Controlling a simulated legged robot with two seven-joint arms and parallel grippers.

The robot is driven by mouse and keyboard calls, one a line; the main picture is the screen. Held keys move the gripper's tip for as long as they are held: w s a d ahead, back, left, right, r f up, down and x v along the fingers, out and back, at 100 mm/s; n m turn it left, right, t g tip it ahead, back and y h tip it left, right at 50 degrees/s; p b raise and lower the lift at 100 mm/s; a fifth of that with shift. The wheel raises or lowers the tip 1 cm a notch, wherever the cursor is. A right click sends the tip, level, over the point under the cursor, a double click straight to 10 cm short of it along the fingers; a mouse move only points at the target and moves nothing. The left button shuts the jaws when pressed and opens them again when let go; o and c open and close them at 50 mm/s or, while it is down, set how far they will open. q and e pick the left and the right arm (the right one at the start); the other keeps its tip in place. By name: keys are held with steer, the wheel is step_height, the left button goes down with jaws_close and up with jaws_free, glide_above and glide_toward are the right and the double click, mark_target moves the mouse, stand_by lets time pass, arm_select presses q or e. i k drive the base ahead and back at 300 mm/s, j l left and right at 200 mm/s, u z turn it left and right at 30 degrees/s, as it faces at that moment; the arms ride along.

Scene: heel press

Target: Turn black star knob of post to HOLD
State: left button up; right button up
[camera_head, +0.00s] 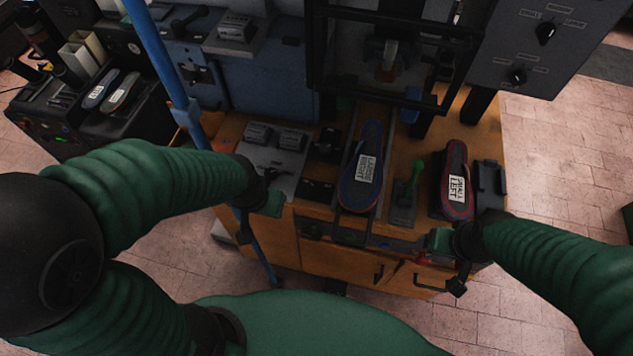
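A grey panel (540,50) at the upper right carries two black knobs, an upper one (546,33) and a lower one (518,77). Small labels surround them, too small to read. A slanted blue post (155,50) with a collar (184,112) stands at the left, partly behind my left arm. I cannot make out a star knob on it or tell which knob is the named one. My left gripper (268,198) is at the bench's left front, close to the post. My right gripper (440,242) is at the bench's right front, well below the panel. Their finger openings are unclear.
The wooden bench (330,265) bears a shoe sole labelled LARGE RIGHT (362,165), one labelled SMALL LEFT (455,180), and a green-handled lever (413,180). A black frame (395,103) rises behind. A dark side unit (75,130) holds two more soles. Tiled floor is free at right.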

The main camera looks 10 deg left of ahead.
mark_target(314, 189)
steer(key=k+j+u, duration=0.1)
steer(key=u, duration=0.25)
steer(key=j+u, duration=0.7)
steer(key=k+l, duration=0.05)
steer(key=l, duration=0.05)
